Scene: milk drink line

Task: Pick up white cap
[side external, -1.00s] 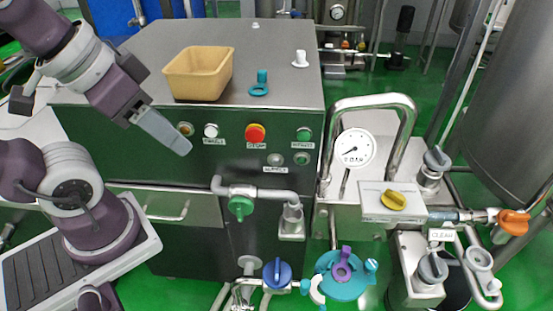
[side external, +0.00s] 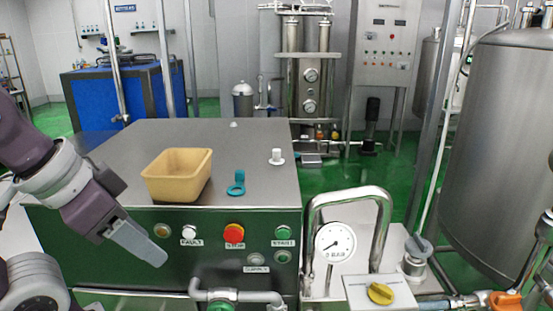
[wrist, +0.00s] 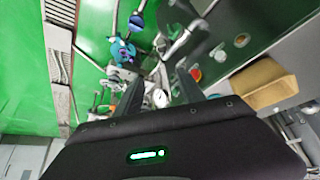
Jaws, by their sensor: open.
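The white cap (side external: 276,157), a small white piece with a narrow top on a wider base, stands on the steel cabinet top, right of the middle. My gripper (side external: 142,246) is in front of the cabinet at the left, beside the front panel and below the level of the top. It is well to the left of the cap and apart from it. The wrist view shows its two dark fingers (wrist: 160,92) spread with nothing held between them. I cannot make out the cap in the wrist view.
A tan open bin (side external: 177,177) stands on the cabinet top (side external: 140,140) between my gripper and the cap. A teal cap-like piece (side external: 237,184) lies nearer the front edge. A curved steel handle (side external: 348,196) and a gauge (side external: 335,242) rise at the right.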

